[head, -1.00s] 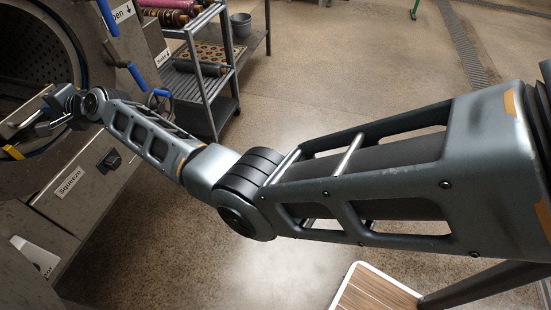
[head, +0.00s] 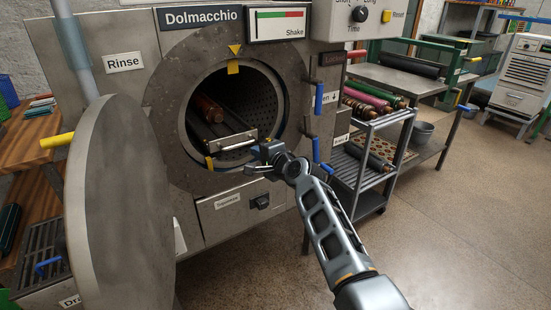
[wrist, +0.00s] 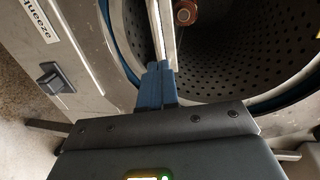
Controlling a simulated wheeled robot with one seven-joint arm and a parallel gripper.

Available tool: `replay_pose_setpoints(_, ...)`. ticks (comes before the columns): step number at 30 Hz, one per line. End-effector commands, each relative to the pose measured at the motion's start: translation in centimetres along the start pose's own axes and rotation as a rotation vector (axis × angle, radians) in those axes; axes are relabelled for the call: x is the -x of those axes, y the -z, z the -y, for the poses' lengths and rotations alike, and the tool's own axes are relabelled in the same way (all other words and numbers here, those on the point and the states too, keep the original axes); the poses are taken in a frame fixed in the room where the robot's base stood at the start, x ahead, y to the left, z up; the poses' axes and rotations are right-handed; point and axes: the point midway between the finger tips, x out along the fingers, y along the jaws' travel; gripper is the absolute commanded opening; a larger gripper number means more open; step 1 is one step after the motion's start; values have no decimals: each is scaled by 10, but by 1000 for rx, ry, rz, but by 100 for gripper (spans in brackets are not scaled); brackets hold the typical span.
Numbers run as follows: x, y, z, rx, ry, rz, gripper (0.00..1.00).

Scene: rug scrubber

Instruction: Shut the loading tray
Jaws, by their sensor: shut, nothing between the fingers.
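The loading tray (head: 228,143) sits in the round drum opening (head: 262,82) of the grey machine, its metal front bar near the mouth. A brown rolled rug (head: 208,108) lies on it, running back into the drum. My gripper (head: 262,152) is at the lower right of the opening, beside the right end of the tray's front. In the wrist view my blue fingers (wrist: 160,82) are together and empty, their tips at the tray's pale metal bar (wrist: 164,32). I cannot tell whether they touch it. The perforated drum wall (wrist: 240,45) shows behind.
The large round door (head: 118,205) stands open at the left, with a yellow handle (head: 57,140). Blue-handled levers (head: 318,98) are right of the opening. A "Squeeze" panel with a black switch (head: 260,202) lies below.

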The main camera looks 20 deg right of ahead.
Motion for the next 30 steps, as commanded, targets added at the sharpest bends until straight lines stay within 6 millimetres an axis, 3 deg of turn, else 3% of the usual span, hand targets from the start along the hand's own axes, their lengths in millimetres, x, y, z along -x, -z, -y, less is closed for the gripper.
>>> replay_pose_setpoints(12,61,1,0,0,0,-1,0)
replay_pose_setpoints(20,81,1,-7,10,-5,-7,0)
replay_pose_setpoints(25,115,1,-50,97,-34,-52,0)
replay_pose_setpoints(30,176,-3,-109,254,-78,-114,0)
